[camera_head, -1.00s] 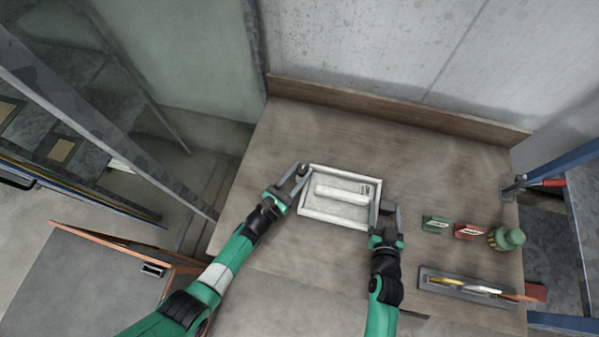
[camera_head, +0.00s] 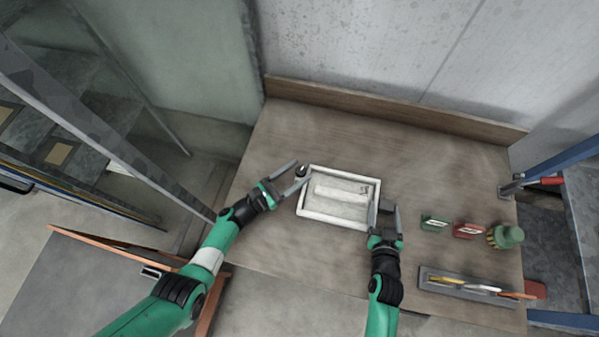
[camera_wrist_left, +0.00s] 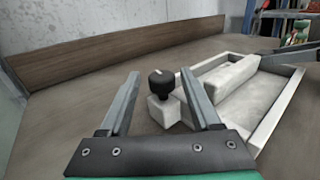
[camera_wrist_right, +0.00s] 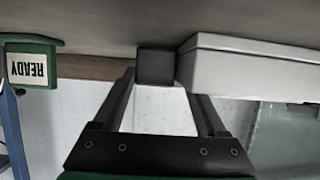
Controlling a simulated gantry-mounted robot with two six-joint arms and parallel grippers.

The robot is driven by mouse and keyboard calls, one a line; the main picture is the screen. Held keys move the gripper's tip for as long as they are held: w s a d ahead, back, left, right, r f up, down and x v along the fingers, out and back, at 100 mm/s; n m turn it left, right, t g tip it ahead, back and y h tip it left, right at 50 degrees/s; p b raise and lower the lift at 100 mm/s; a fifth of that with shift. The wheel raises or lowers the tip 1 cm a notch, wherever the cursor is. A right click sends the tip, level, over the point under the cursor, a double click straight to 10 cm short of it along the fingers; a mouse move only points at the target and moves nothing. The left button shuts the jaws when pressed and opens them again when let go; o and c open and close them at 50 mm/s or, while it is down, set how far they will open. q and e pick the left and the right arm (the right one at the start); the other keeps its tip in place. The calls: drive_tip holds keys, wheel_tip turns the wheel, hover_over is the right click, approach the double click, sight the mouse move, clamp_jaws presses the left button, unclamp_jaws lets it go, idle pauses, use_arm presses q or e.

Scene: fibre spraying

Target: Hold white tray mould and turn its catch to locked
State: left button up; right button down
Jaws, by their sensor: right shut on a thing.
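The white tray mould (camera_head: 338,214) lies on the bench with a long raised block (camera_head: 340,193) inside. Its catch is a black knob (camera_wrist_left: 162,86) with a pale mark on top, on a white lug at the tray's far left corner; the knob also shows in the head view (camera_head: 302,171). My left gripper (camera_head: 293,172) is open and empty at that corner, its fingers spread with the knob ahead between them. My right gripper (camera_head: 390,209) is shut on the dark block (camera_wrist_right: 156,66) at the tray's right side. Whether the catch is locked I cannot tell.
A grey tool tray (camera_head: 440,284) lies near the front right. The bench behind the mould is clear, up to a wooden backboard (camera_head: 390,112).

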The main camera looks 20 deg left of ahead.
use_arm(q)
drive_tip(key=shift+o, duration=0.2)
drive_tip(key=shift+s, duration=0.1)
drive_tip(key=v, duration=0.7)
drive_tip(key=shift+s, duration=0.15)
